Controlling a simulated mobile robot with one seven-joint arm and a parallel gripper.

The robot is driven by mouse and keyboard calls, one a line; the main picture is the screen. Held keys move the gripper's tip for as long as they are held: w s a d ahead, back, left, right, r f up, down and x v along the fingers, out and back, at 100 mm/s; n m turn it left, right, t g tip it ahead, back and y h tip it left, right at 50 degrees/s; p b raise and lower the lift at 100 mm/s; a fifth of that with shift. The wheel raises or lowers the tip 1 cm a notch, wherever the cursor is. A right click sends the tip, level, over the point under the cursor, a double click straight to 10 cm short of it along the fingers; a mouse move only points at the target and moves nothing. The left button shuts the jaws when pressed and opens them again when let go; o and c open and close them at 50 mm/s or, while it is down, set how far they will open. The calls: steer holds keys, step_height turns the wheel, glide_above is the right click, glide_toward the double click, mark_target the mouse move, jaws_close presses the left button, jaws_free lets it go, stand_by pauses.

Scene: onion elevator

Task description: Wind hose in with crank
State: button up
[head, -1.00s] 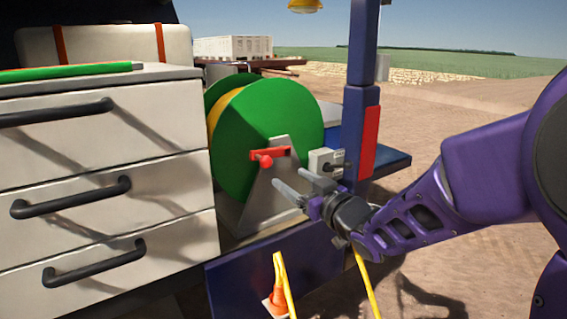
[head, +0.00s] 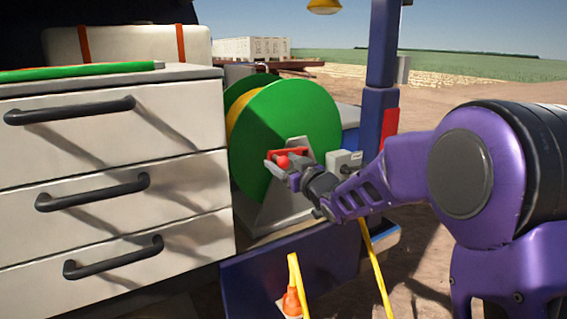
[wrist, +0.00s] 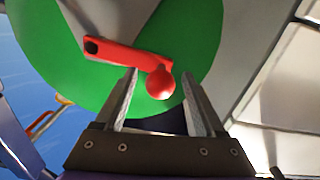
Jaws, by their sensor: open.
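The green hose reel (head: 305,118) stands on a grey triangular bracket (head: 275,212) beside the drawers, with yellow hose (head: 240,105) between its discs. Its red crank (head: 300,152) has a round red knob (head: 282,162), also clear in the wrist view (wrist: 159,83). My gripper (head: 279,170) is open at the crank. In the wrist view my gripper's fingertips (wrist: 158,76) lie on either side of the knob, with gaps to it. I cannot tell the exact depth. A yellow hose length (head: 376,270) hangs below my arm.
White drawers with dark handles (head: 93,192) stand close on the left. A grey box (head: 343,162) and a blue post (head: 380,85) are right of the reel. Open dirt ground lies to the right.

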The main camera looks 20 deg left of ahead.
jaws_close()
stand_by(1.3)
